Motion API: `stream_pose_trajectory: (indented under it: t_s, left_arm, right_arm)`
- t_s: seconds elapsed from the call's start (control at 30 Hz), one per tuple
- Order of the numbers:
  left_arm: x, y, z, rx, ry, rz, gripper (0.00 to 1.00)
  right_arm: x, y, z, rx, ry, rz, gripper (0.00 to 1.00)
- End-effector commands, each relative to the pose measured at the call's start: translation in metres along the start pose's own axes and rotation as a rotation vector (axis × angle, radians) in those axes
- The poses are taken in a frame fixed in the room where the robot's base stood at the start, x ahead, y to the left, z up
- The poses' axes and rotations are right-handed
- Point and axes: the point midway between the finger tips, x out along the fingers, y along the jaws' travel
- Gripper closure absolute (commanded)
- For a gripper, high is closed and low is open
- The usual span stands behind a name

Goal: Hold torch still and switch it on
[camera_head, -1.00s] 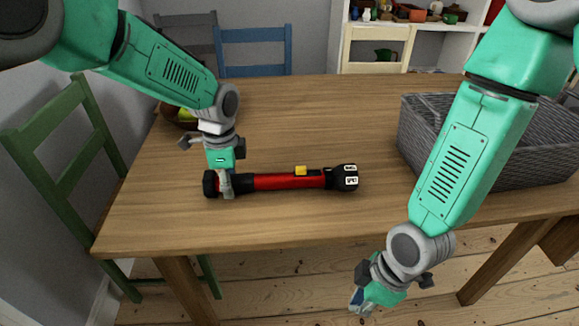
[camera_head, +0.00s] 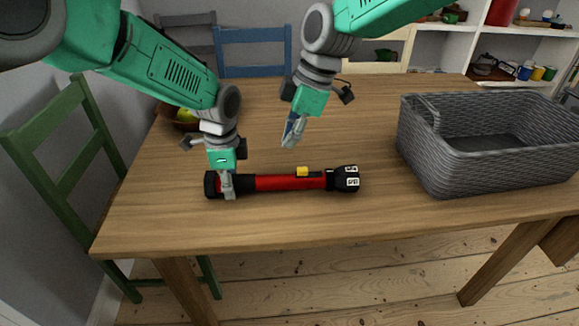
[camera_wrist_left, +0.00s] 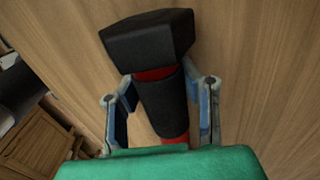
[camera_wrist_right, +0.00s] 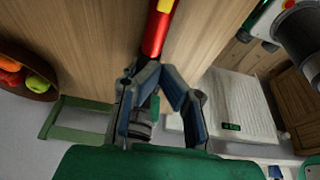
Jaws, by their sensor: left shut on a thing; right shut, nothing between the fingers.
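A red and black torch (camera_head: 275,183) lies on its side on the wooden table, its head to the right. A yellow switch (camera_head: 302,171) sits on top of its red body. My left gripper (camera_head: 228,188) is shut on the black tail section; the left wrist view shows its fingers either side of the torch (camera_wrist_left: 160,98). My right gripper (camera_head: 290,138) is shut and empty, pointing down above the table, behind and above the torch near the switch. In the right wrist view the torch's red body (camera_wrist_right: 155,35) shows beyond the fingertips, with the yellow switch (camera_wrist_right: 165,5) at the top edge.
A grey woven basket (camera_head: 445,165) stands on the table's right side. A bowl of fruit (camera_head: 182,117) is at the back left, partly behind my left arm. A green chair (camera_head: 60,170) is left of the table.

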Motion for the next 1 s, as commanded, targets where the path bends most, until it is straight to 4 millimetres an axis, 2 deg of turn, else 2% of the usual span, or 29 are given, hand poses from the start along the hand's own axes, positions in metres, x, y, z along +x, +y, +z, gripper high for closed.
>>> stream_pose_trajectory:
  t_s: [0.2,0.57,0.77,1.0]
  left_arm:
    - [0.001,0.001,0.001,0.0,-0.002,0.001,1.0]
    - [0.001,0.001,0.001,-0.001,-0.002,0.001,1.0]
    - [0.0,0.0,0.001,0.0,-0.002,0.001,1.0]
    - [0.0,0.0,0.001,0.0,-0.001,0.0,1.0]
  right_arm:
    - [-0.009,0.008,-0.01,0.061,0.022,-0.01,1.0]
    - [-0.005,0.008,-0.01,0.06,0.021,-0.01,1.0]
    - [0.023,0.006,-0.011,0.059,0.02,-0.013,1.0]
    - [0.075,0.006,-0.012,0.059,0.02,-0.012,1.0]
